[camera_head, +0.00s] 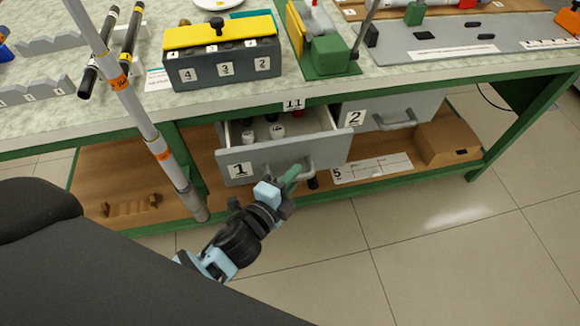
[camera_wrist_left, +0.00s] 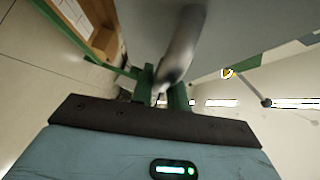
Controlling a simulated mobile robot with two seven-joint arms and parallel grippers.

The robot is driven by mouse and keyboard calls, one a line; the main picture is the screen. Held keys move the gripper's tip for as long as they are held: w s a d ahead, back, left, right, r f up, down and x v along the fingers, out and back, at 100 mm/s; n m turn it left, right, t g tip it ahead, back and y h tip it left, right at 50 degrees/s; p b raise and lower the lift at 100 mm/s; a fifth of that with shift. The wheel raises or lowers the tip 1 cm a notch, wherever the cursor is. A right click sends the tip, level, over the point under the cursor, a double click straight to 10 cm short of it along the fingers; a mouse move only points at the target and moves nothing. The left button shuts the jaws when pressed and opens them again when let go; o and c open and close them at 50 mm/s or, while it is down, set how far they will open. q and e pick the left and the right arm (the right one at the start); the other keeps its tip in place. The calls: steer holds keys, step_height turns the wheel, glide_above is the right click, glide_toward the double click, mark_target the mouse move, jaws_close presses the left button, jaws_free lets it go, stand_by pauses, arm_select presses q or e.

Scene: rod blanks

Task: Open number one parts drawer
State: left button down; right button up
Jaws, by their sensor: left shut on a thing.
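The number one parts drawer (camera_head: 240,158) is a grey drawer under the workbench in the head view, pulled partly out. Small white and dark items show inside it. Its front carries a "1" label and a metal handle (camera_head: 309,165). My left gripper (camera_head: 291,174) is at this handle, and its green fingers are shut on it. In the left wrist view the handle (camera_wrist_left: 183,45) runs down between the two green fingers (camera_wrist_left: 165,95). My right gripper is not in view.
Drawer number two (camera_head: 388,112) is at the right, its front around level with the bench edge. A lower wooden shelf (camera_head: 125,165) runs beneath. A grey pole (camera_head: 150,130) stands left of the drawer. Tiled floor (camera_head: 420,240) in front is clear.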

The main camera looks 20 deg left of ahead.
arm_select(q)
steer(key=s+d, duration=0.4)
steer(key=s, duration=0.3)
steer(key=shift+d, duration=0.4)
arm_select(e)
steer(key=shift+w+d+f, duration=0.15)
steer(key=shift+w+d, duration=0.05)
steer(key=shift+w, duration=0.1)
arm_select(q)
steer(key=shift+s, duration=0.1)
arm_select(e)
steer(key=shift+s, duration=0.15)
arm_select(q)
steer(key=c, duration=1.4)
jaws_free()
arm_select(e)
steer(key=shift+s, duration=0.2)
arm_select(q)
steer(key=shift+o, duration=0.2)
steer(key=shift+s, duration=0.1)
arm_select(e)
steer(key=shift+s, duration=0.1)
